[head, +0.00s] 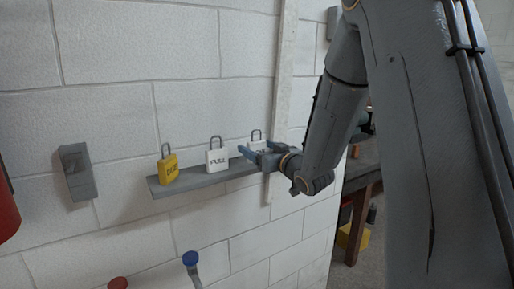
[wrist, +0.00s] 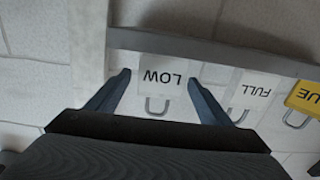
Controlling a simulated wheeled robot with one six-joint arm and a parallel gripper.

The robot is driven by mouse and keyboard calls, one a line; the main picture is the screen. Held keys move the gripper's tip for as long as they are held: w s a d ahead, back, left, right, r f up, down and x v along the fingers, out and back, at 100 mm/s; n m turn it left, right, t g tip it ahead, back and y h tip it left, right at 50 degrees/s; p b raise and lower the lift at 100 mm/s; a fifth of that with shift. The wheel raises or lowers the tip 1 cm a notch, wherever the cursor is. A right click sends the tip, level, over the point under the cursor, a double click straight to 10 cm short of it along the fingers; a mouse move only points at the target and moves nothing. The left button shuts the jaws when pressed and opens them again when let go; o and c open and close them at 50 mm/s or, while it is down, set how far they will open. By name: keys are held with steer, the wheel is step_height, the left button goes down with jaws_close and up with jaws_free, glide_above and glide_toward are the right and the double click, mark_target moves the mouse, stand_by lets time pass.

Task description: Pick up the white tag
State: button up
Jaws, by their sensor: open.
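Two white tags with wire loops stand on the grey shelf. The white tag marked FULL (head: 217,160) is in the middle of the row and shows in the wrist view (wrist: 255,92) to the right of my fingers. The white tag marked LOW (wrist: 166,78) lies between my open fingers in the wrist view, with a gap on each side. In the head view the LOW tag (head: 256,142) is partly hidden behind my gripper (head: 256,154). My gripper is open and empty, at the shelf's right end.
A yellow tag (head: 169,170) stands at the left of the shelf (head: 205,183); it is cut off at the right of the wrist view (wrist: 306,98). A grey box (head: 77,172) is on the wall at left. A pale vertical strip (head: 284,90) runs behind my gripper.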

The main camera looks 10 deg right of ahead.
steer(key=shift+w+a, duration=0.2)
steer(key=shift+w, duration=0.2)
steer(key=c, duration=1.1)
steer(key=shift+r+b, duration=1.15)
steer(key=shift+r, duration=3.85)
